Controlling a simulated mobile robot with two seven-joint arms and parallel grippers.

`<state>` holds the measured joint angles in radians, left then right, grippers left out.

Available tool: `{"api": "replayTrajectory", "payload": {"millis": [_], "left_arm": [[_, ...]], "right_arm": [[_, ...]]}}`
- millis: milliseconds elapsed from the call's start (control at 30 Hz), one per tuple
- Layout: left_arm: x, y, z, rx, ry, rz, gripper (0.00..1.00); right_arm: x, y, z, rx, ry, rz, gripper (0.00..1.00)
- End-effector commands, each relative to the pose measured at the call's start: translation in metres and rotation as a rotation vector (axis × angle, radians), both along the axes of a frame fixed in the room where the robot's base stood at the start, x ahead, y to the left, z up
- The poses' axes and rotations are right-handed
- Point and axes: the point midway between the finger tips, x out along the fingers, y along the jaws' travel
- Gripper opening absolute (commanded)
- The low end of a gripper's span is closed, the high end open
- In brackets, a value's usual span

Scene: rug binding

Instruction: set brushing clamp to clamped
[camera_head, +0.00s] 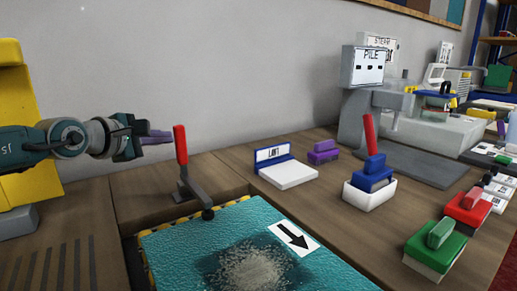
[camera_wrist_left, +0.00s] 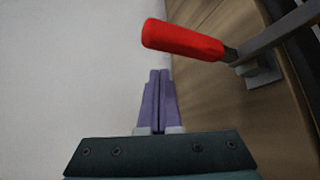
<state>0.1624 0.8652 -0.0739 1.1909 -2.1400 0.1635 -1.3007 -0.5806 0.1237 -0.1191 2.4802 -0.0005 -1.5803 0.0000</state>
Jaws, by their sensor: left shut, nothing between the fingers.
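The brushing clamp has a red handle (camera_head: 180,145) standing upright on a grey base, with a grey arm and a dark round pad (camera_head: 208,214) at the edge of the teal rug piece (camera_head: 180,243). In the left wrist view the red handle (camera_wrist_left: 185,40) lies across the upper middle, just beyond and to the right of the fingertips. My left gripper (camera_head: 160,137) is shut and empty, with purple fingers just left of the handle. Its fingers also show in the left wrist view (camera_wrist_left: 159,78). A gap seems to remain between fingers and handle. My right gripper is out of view.
A wall is behind. Bare table lies around the clamp.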

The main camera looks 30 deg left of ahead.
Motion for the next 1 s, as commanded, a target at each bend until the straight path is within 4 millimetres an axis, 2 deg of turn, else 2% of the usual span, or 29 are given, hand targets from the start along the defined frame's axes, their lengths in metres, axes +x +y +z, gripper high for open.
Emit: {"api": "replayTrajectory", "payload": {"millis": [100, 300, 533, 700, 1000], "left_arm": [[-0.020, -0.005, 0.004, -0.002, 0.008, 0.000, 0.00], [-0.054, -0.014, 0.004, 0.000, 0.007, 0.003, 0.00], [-0.085, -0.023, 0.001, 0.002, 0.006, 0.002, 0.00], [-0.096, -0.025, 0.001, 0.002, 0.003, 0.003, 0.00], [-0.097, -0.025, 0.001, 0.003, 0.002, 0.004, 0.00]], "right_arm": [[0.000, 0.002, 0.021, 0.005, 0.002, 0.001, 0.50], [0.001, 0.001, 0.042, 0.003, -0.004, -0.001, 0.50], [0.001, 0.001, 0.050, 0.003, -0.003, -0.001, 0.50], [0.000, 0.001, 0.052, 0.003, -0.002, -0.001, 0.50], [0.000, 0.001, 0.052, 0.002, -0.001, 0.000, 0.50]]}}
